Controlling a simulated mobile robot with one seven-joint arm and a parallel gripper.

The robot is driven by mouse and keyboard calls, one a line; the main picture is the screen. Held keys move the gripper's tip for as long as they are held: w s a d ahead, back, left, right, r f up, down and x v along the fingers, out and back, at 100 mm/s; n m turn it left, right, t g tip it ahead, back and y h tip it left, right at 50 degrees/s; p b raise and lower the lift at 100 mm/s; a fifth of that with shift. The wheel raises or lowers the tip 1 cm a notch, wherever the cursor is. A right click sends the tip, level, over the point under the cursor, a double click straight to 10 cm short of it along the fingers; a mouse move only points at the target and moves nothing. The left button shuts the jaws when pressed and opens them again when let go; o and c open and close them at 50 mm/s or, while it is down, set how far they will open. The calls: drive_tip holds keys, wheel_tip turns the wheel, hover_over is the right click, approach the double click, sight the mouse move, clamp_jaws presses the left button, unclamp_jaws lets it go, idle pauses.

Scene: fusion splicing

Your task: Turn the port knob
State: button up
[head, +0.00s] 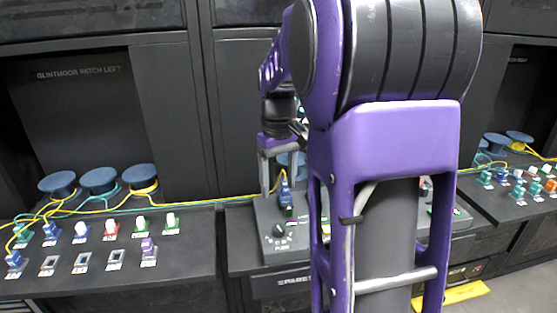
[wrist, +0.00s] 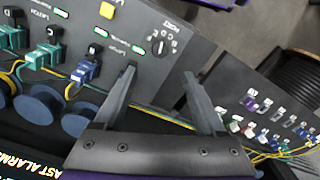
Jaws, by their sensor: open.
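The port knob (wrist: 159,47) is a round black dial with white marks around it on a dark grey panel, labelled PORT in the wrist view. It also shows in the head view as a black dial (head: 279,230) on the front of the centre unit. My gripper (wrist: 159,74) is open and empty, with its two fingers spread on either side of the line towards the knob. In the head view my gripper (head: 279,190) hangs pointing down above and behind the knob. The fingers appear apart from the knob.
A blue connector (wrist: 87,70) with a yellow cable is plugged in beside the knob, with teal connectors (wrist: 47,54) farther along. A yellow button (wrist: 107,10) is on the same panel. The left shelf (head: 190,262) holds coloured connectors and blue spools (head: 98,180). My arm hides part of the centre unit.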

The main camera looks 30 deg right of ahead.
wheel_tip(320, 180, up, 5)
idle(0.7)
